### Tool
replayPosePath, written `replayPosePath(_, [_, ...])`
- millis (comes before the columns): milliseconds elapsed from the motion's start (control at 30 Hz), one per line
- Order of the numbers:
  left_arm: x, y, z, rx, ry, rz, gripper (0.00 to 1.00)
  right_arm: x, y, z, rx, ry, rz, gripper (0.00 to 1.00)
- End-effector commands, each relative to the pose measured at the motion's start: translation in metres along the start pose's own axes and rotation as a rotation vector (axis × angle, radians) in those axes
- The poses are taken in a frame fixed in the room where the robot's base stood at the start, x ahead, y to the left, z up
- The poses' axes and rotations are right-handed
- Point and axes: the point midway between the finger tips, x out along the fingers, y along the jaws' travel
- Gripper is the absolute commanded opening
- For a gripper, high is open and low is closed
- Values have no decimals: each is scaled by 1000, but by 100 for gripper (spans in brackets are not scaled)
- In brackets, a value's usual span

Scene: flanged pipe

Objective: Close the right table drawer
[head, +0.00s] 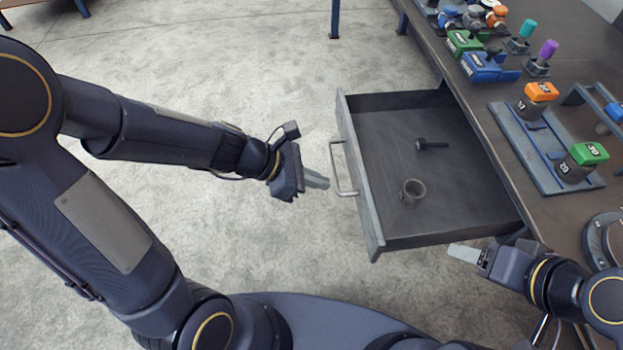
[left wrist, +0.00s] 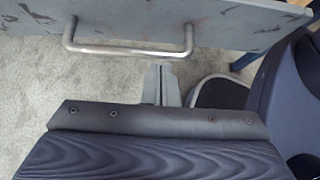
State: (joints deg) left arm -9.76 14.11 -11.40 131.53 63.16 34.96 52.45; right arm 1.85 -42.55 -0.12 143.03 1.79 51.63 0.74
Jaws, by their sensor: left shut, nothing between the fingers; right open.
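The table drawer (head: 440,205) is pulled out from under the table, to the left in the head view. Its front panel carries a metal bar handle (head: 343,168), which also shows in the left wrist view (left wrist: 128,52). A dark bolt (head: 432,144) and a grey ring-like part (head: 411,192) lie inside the drawer. My left gripper (head: 318,180) is shut and empty, just left of the handle with a small gap; its fingers (left wrist: 160,85) point at the drawer front. My right gripper (head: 465,253) is open and empty, by the drawer's near side.
The table (head: 465,75) holds several coloured labelled parts, a blue-grey stand (head: 540,150) with an orange-topped block (head: 540,92) and a green-topped block (head: 588,154). The floor left of the drawer is clear. My base is at the bottom.

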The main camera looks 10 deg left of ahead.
Motion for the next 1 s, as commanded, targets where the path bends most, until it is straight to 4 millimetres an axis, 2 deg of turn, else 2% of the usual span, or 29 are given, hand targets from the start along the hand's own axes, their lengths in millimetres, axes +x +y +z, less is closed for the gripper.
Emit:
replayPosePath(267, [2,0,1,1,0,-1,0,0,0,0,0,0,0,62])
replayPosePath(467, [19,-1,14,5,0,-3,0,2,1,1,0,0,0,62])
replayPosePath(667, [54,-2,42,4,0,-6,0,4,2,2,0,0,0,62])
replayPosePath(1000, [125,-2,104,3,0,-5,0,-1,-1,-1,0,0,0,62])
